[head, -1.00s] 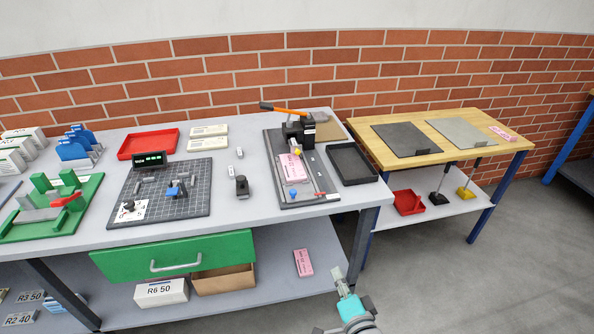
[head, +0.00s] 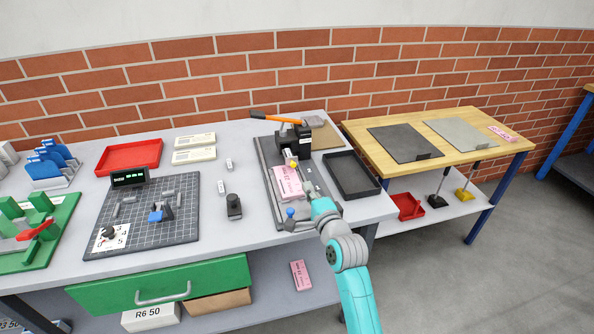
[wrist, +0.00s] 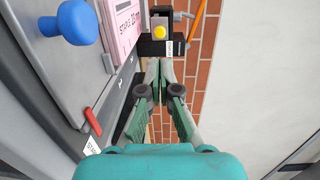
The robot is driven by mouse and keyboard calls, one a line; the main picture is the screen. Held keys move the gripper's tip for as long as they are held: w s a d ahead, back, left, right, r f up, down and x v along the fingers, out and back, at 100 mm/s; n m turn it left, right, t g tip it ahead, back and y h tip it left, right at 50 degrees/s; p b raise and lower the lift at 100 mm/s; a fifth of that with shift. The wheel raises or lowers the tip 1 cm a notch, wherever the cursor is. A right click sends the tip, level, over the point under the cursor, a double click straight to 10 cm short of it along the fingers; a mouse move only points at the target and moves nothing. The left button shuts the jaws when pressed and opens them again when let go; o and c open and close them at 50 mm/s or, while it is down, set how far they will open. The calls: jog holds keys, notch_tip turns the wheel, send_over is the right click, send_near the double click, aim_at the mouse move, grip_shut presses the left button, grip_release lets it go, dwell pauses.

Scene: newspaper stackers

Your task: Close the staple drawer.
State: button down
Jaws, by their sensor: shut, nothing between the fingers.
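The stapler (head: 293,137) stands on its grey base at the right end of the bench, with an orange lever and black head. A blue knob (head: 290,213) is at the base's front end; a pink staple box (head: 287,182) lies behind it. The wrist view shows the knob (wrist: 70,22) on a flat grey part, likely the staple drawer (wrist: 85,62). I cannot tell how far it is out. My gripper (head: 313,194) is shut and empty at the base's right side, right of the knob. In the wrist view, its fingertips (wrist: 159,80) point toward the stapler head.
A black tray (head: 351,175) is to the right. A dark gridded plate (head: 180,233) and small black block (head: 234,206) are left. A green drawer front (head: 115,292) with a handle is under the bench.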

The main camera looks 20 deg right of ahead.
aim_at(294, 166)
jog(key=w, duration=0.9)
jog(key=shift+w+a+f, duration=0.2)
jog(key=shift+w+a, duration=0.05)
jog(key=shift+a, duration=0.15)
